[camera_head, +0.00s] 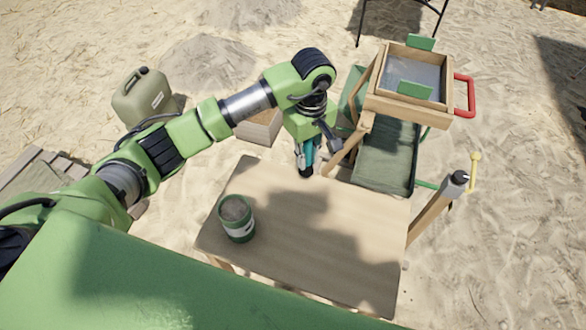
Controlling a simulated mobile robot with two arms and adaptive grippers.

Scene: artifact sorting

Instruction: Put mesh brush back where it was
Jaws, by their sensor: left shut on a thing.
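My left gripper (309,142) is at the far edge of the wooden table, pointing down. It is shut on a small teal thing with a dark lower end, which I take to be the mesh brush (316,150). The gripper's fingers hide much of it. Its lower end is close to the table's far edge; I cannot tell whether it touches. My right gripper is not in view.
The wooden table (310,235) has a green-and-white can (237,219) at its left; the rest of its top is clear. Behind stand a wooden sieve box (445,95) with a red handle and a green tray (385,165). A post (436,210) with a yellow piece stands right.

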